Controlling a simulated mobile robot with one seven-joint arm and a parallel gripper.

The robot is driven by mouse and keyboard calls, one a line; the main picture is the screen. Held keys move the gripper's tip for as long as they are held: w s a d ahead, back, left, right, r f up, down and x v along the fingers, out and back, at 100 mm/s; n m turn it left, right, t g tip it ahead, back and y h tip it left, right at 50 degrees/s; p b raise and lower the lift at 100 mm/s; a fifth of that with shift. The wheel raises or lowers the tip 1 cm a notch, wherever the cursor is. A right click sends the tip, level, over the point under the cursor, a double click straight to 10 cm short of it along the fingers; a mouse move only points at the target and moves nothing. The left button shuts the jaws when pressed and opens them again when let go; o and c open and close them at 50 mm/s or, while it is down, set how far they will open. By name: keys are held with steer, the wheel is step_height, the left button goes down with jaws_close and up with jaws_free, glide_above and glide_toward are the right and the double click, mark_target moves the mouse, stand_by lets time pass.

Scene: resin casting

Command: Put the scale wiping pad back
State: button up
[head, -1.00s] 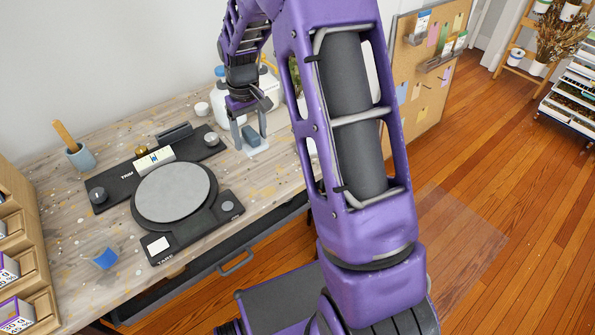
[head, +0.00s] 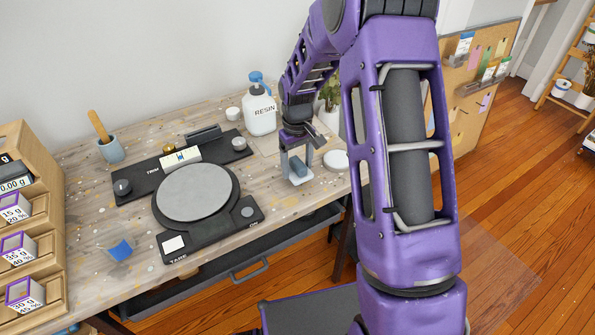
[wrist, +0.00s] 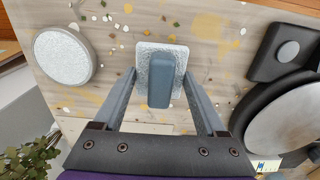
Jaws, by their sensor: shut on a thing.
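The wiping pad is a blue-grey block (head: 298,166) on a pale, rounded square base (head: 300,181). My gripper (head: 297,172) points down at the right part of the workbench and is shut on the pad's block. In the wrist view the block (wrist: 159,82) stands between the two fingers (wrist: 160,100), with the speckled square base (wrist: 155,50) beyond it. I cannot tell whether the base touches the bench. The scale (head: 195,193), with a round grey plate and black body, stands to the left of my gripper.
A pale round disc (head: 336,160) lies right of the pad; it also shows in the wrist view (wrist: 65,55). A resin bottle (head: 262,115), a small white cup (head: 233,114) and a plant (head: 330,95) stand behind. A blue piece (head: 118,249) lies front left. Bench between scale and pad is clear.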

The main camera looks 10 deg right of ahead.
mark_target(297, 161)
steer(key=shift+f, duration=0.95)
steer(key=shift+f, duration=0.1)
steer(key=o, duration=1.2)
steer(key=shift+o, duration=0.2)
step_height(297, 161, up, 12)
steer(key=shift+r+p, duration=0.1)
steer(key=shift+p, duration=0.8)
